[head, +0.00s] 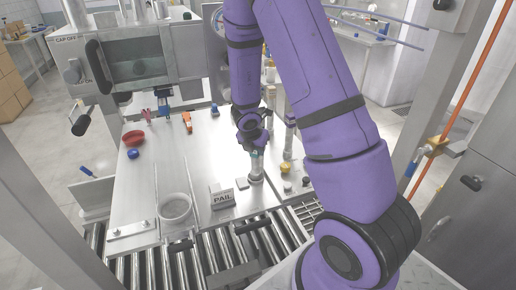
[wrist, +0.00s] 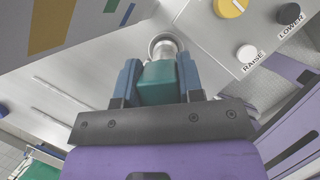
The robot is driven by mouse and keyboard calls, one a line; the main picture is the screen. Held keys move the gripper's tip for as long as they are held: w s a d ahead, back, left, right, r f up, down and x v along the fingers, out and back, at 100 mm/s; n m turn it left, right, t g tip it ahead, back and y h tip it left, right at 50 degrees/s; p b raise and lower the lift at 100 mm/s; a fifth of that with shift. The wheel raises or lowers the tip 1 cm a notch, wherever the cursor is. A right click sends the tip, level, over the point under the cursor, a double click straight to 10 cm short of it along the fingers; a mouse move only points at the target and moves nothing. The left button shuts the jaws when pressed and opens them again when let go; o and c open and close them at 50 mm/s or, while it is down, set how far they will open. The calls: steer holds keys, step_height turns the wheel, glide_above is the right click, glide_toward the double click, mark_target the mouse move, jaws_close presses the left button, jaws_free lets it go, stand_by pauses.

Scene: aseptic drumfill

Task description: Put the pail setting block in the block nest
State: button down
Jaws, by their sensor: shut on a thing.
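My gripper (wrist: 160,85) is shut on a teal block (wrist: 158,82), held between its two blue fingers; I take it to be the pail setting block. In the head view my gripper (head: 255,146) is above the steel plate, right of its middle. Below it stands a pale upright cylinder (head: 257,166) on a round base. The wrist view shows a round silver end (wrist: 165,46) just beyond the block; I cannot tell whether they touch. A small pale block marked PAIL (head: 222,198) stands left of the gripper. I cannot tell which part is the block nest.
A control box with a yellow knob (wrist: 232,6) and RAISE and LOWER knobs is close on the right in the wrist view. A clear cup (head: 175,207), a red dish (head: 134,138) and a blue ball (head: 133,154) are on the plate's left. Rollers (head: 200,245) run in front.

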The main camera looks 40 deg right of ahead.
steer(key=shift+f, duration=0.1)
steer(key=c, duration=0.8)
jaws_free()
steer(key=shift+o, duration=0.2)
steer(key=v, duration=1.2)
